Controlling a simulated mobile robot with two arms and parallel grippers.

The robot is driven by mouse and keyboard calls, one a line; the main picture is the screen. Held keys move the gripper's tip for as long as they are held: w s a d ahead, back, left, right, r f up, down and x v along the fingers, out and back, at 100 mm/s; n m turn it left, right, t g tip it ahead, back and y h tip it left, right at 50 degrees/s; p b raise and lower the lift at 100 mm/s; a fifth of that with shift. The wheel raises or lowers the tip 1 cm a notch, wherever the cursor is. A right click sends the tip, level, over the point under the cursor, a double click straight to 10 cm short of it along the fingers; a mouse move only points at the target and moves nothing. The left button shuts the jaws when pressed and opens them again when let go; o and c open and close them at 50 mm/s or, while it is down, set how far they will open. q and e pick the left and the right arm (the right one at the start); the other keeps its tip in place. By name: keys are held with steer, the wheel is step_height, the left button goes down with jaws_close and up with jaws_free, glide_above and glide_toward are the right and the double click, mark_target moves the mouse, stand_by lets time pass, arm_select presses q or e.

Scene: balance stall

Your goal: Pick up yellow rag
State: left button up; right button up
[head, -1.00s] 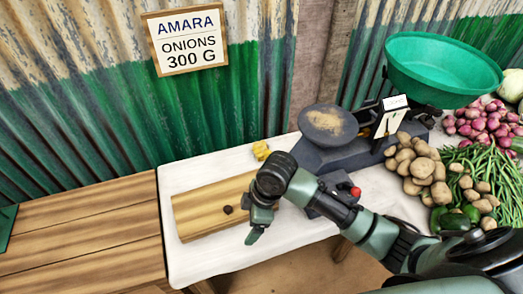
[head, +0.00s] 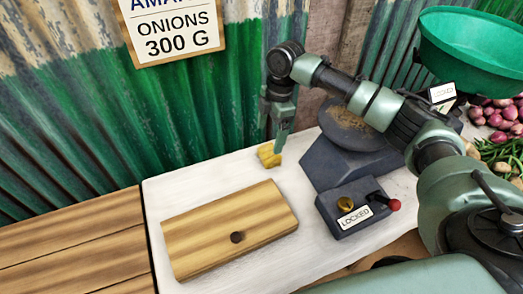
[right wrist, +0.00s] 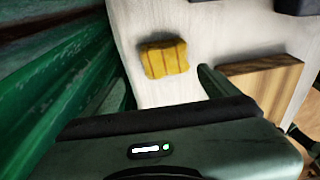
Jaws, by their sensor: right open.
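The yellow rag (head: 268,155) is a small folded bundle on the white tabletop near its back edge, behind the wooden board. In the right wrist view the rag (right wrist: 165,58) lies whole and clear, with darker stripes, ahead of my gripper. My right gripper (head: 280,140) points down just above and beside the rag in the head view, and partly overlaps it there. In the right wrist view one fingertip (right wrist: 212,80) shows to the right of the rag, apart from it. The right gripper is open and empty. My left gripper is not in view.
A wooden board (head: 205,225) with a dark knob lies in front of the rag. A dark box marked LOCKED (head: 345,210) with a red-tipped lever stands to the right. The scale (head: 335,165) is behind it. A green corrugated wall (head: 190,125) closes the back.

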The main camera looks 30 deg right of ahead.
mark_target(269, 151)
steer(key=shift+w+d+f, duration=0.1)
steer(key=shift+d+f, duration=0.05)
steer(key=shift+f, duration=0.2)
steer(key=shift+s+f, duration=0.2)
steer(key=shift+s, duration=0.05)
steer(key=shift+s+a+f, duration=0.1)
steer(key=shift+s+f, duration=0.15)
steer(key=shift+f, duration=0.2)
steer(key=shift+s+a+f, duration=0.1)
steer(key=shift+s+f, duration=0.1)
steer(key=shift+f, duration=0.2)
steer(key=f, duration=0.3)
steer(key=shift+a+f+p, duration=0.2)
steer(key=shift+f+p, duration=0.1)
steer(key=shift+f, duration=0.05)
steer(key=shift+w+f, duration=0.1)
steer(key=shift+f, duration=0.1)
steer(key=c, duration=1.2)
steer(key=shift+c, duration=1.2)
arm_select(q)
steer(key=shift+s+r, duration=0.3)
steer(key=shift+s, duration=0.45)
arm_select(e)
step_height(269, 151, up, 20)
